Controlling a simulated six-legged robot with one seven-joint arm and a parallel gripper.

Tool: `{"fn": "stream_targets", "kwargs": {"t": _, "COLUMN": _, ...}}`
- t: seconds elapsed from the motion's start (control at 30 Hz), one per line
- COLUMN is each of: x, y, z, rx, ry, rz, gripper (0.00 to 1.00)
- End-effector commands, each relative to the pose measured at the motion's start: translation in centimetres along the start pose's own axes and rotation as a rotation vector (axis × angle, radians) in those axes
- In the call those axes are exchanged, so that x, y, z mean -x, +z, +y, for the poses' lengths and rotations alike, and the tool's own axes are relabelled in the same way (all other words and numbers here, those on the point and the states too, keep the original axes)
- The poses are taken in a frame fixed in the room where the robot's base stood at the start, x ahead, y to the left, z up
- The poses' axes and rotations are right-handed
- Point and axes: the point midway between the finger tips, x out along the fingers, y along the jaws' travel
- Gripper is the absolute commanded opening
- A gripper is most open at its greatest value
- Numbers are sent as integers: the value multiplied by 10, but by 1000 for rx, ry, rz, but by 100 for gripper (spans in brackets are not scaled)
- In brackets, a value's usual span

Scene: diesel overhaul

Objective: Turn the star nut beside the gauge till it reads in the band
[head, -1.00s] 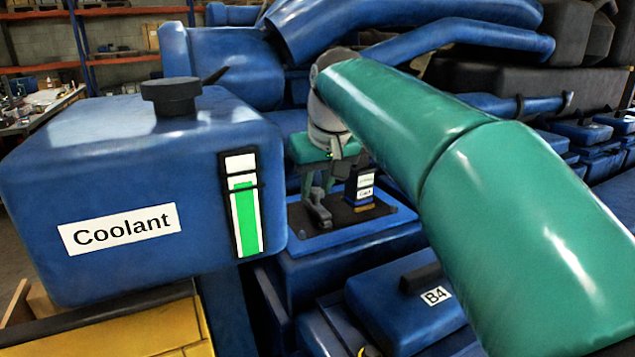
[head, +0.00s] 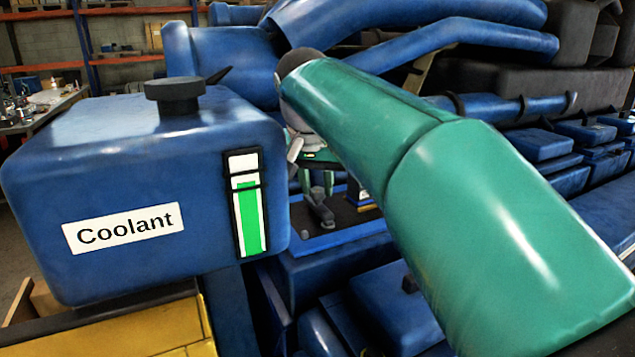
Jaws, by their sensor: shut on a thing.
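My gripper (head: 319,205) is beyond the coolant tank, pointing down over a dark plate (head: 340,241) with a blue rim. Its fingers are shut low over the plate, where the star nut would be. The nut is too small and too covered by the fingers to make out clearly.
A blue coolant tank (head: 120,170) with a black cap and a green level strip (head: 249,215) fills the left. Blue pipes (head: 400,30) run above. Blue covers (head: 365,310) lie below, partly behind my arm. A workbench (head: 40,108) stands far left.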

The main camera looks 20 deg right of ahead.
Motion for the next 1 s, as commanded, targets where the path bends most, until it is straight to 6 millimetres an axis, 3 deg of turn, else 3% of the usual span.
{"fn": "stream_targets", "kwargs": {"t": 0.47, "x": 3, "y": 0, "z": 0, "rx": -18, "ry": 5, "rz": 3, "gripper": 4}}
{"fn": "stream_targets", "kwargs": {"t": 0.5, "x": 3, "y": 0, "z": 0, "rx": -18, "ry": 5, "rz": 3, "gripper": 31}}
{"fn": "stream_targets", "kwargs": {"t": 0.6, "x": 2, "y": 0, "z": 0, "rx": -18, "ry": 5, "rz": 2, "gripper": 49}}
{"fn": "stream_targets", "kwargs": {"t": 1.0, "x": 1, "y": 0, "z": 0, "rx": 8, "ry": -6, "rz": 1, "gripper": 49}}
